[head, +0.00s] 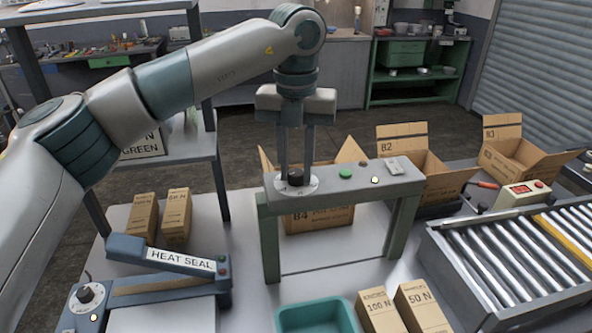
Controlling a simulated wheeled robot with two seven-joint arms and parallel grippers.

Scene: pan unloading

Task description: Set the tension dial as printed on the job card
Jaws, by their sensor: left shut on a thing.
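The tension dial (296,184) is a black knob on a white round scale, on top of a grey-green arch-shaped machine (330,180). My left gripper (296,172) points straight down over it, its two fingers shut on the black knob. The scale's marks are too small to read, and the fingers partly hide the knob. A sign (142,147) on the left shelf is partly covered by my left arm; "N" and "GREEN" show on it. I cannot tell whether it is the job card. My right gripper is not in view.
Small cartons, a teal tray (316,317), open boxes and a roller conveyor (510,255) surround the machine.

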